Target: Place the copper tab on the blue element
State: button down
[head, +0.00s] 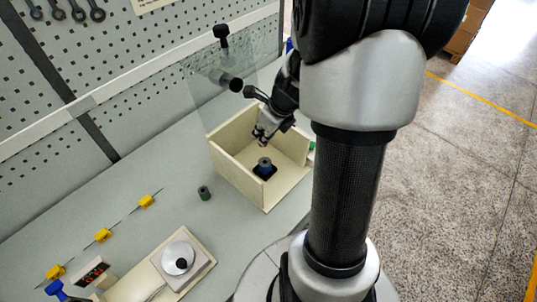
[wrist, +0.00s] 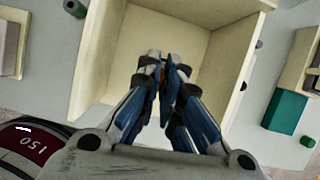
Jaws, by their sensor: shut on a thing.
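The blue element (head: 265,167) stands upright on a dark base inside an open cream box, with a dark top. My gripper (head: 263,139) reaches into the box, above and slightly behind the blue element in the head view. It is shut on the copper tab (head: 262,146), a tiny reddish spot at the fingertips. The fingers hide most of the tab. I cannot tell any contact between tab and blue element.
The cream box (head: 236,176) has walls close around my gripper. A clear panel (head: 205,85) stands behind it. A dark green cylinder (head: 204,193) stands left of the box. Yellow blocks on a rod (head: 103,235) and a round-topped device (head: 178,258) lie further left.

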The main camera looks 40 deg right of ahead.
aim_at(261, 159)
jog(key=shift+w+d+m, duration=0.1)
jog(key=shift+d+m, duration=0.15)
jog(key=shift+m, duration=0.05)
notch_tip(261, 159, down, 10)
jog(key=b, duration=0.7)
jog(key=shift+d+f, duration=0.15)
jog(key=shift+f, duration=0.1)
jog(key=c, duration=1.8)
grip_release()
jog(key=shift+r, duration=0.2)
jog(key=p+v, duration=0.3)
jog(key=v, duration=0.3)
jog(key=p+v, duration=0.3)
jog(key=v, duration=0.3)
jog(key=shift+a+p, duration=0.2)
jog(key=shift+p, duration=0.15)
